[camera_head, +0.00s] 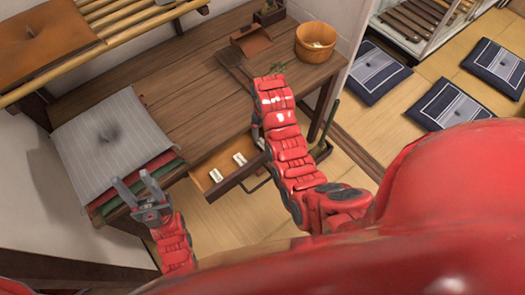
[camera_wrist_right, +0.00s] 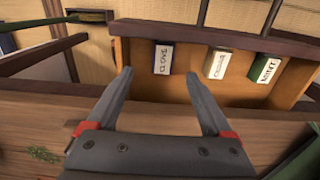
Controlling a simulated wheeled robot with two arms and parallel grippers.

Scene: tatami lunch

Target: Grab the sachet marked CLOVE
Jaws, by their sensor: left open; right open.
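The sachet marked CLOVE (camera_wrist_right: 164,59) lies in the open drawer (camera_wrist_right: 200,95) in the right wrist view, at the left of a row of three. Its white label is turned on its side. My right gripper (camera_wrist_right: 157,76) is open and empty, its fingertips just short of the CLOVE sachet, one to either side of it in the picture. My left gripper (camera_head: 143,191) is open and empty beside the cushion stack.
Beside CLOVE lie a pale sachet (camera_wrist_right: 217,65) and a green one marked MINT (camera_wrist_right: 267,68). The drawer belongs to a wooden table (camera_head: 185,95) bearing a wooden bucket (camera_head: 315,44) and a grey cushion (camera_head: 105,130). Floor cushions (camera_head: 447,105) lie at the right.

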